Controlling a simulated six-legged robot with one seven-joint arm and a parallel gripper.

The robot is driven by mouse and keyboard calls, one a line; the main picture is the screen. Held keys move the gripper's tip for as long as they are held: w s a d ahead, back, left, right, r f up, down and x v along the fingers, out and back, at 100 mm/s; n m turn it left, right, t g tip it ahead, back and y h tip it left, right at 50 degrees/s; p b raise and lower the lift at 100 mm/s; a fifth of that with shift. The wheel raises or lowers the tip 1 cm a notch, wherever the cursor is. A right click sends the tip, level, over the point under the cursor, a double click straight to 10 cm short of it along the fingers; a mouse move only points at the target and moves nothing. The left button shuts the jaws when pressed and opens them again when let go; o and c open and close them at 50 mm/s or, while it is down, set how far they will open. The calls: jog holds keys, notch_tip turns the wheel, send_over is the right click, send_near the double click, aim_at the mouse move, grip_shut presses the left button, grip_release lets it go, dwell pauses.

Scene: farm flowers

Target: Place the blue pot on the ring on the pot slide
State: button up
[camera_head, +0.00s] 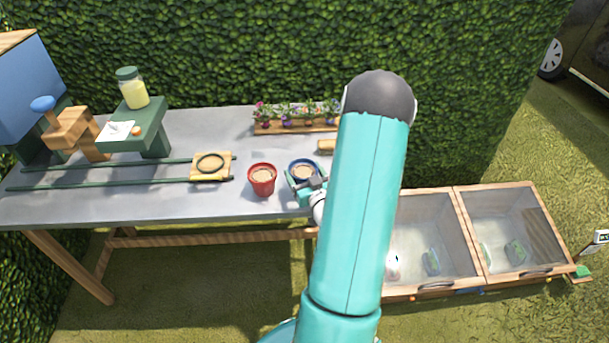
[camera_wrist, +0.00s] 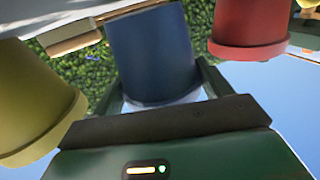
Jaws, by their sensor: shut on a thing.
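The blue pot (camera_head: 302,169) is at the right part of the grey table, filled with brown soil. My gripper (camera_head: 308,188) is shut on it; in the wrist view the blue pot (camera_wrist: 152,52) stands between the two fingers. Whether it touches the table I cannot tell. The dark ring (camera_head: 210,163) lies on a wooden square plate, the pot slide (camera_head: 228,160), at the right end of two green rails, left of the pots.
A red pot (camera_head: 262,180) with soil stands between the blue pot and the slide; it also shows in the wrist view (camera_wrist: 250,28). A yellow pot (camera_wrist: 32,100) shows there too. Flowers in a wooden tray (camera_head: 270,128) stand behind. A green stand (camera_head: 150,130) holds a jar.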

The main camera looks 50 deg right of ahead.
jog(key=shift+f, duration=0.35)
jog(key=shift+f, duration=0.1)
jog(key=shift+f, duration=0.1)
jog(key=o, duration=1.1)
jog(key=shift+o, duration=0.2)
